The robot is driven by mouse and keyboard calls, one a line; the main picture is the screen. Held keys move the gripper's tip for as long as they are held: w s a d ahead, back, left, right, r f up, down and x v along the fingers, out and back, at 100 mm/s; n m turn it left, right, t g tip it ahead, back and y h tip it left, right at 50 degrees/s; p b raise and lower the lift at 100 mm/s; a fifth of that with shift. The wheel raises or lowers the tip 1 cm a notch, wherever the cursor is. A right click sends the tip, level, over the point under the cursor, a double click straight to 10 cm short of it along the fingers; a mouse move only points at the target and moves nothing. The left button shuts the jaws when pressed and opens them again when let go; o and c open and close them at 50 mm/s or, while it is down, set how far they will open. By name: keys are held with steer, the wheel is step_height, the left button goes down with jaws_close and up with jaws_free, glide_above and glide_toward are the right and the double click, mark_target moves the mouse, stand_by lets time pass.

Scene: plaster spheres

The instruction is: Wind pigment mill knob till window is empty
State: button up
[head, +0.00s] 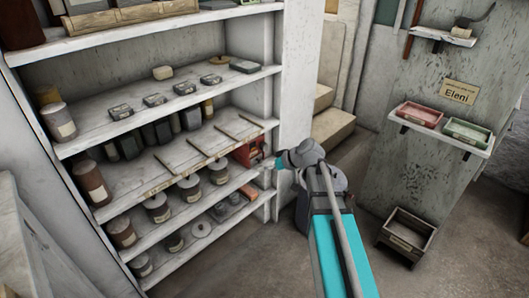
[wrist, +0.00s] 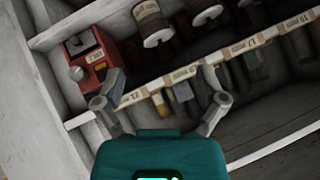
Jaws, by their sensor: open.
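The pigment mill is a small red box (head: 248,153) at the right end of a middle shelf in the head view. In the wrist view the red mill (wrist: 92,55) is at upper left, with a round grey knob (wrist: 76,73) on its left part and a dark recess on top. A small pale patch (wrist: 100,66) on its face may be the window or a label; I cannot tell its fill. My gripper (wrist: 163,76) is open and empty, with the mill left of its fingers, apart from the knob as far as I see.
Jars (head: 159,208) and boxes crowd the shelves around the mill. A labelled shelf edge (wrist: 180,74) crosses the wrist view. The shelf unit's white upright (head: 300,80) stands close to the mill. A crate (head: 407,236) sits on the floor at right; floor between is clear.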

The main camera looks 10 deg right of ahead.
steer(key=w+d+f+t+y+b, duration=0.2)
steer(key=w+d+f+t+b, duration=0.15)
steer(key=w+f+b, duration=0.4)
steer(key=t+b, duration=0.6)
steer(key=b, duration=0.8)
glide_toward(266, 148)
steer(key=v, duration=0.3)
steer(key=shift+r, duration=0.3)
steer(key=shift+a, duration=0.1)
steer(key=x, duration=1.3)
steer(key=shift+w+a+f, duration=0.1)
steer(key=shift+w+f, duration=0.05)
steer(key=shift+w, duration=0.1)
steer(key=c, duration=1.1)
steer(key=shift+c, duration=0.2)
steer(key=shift+m, duration=0.4)
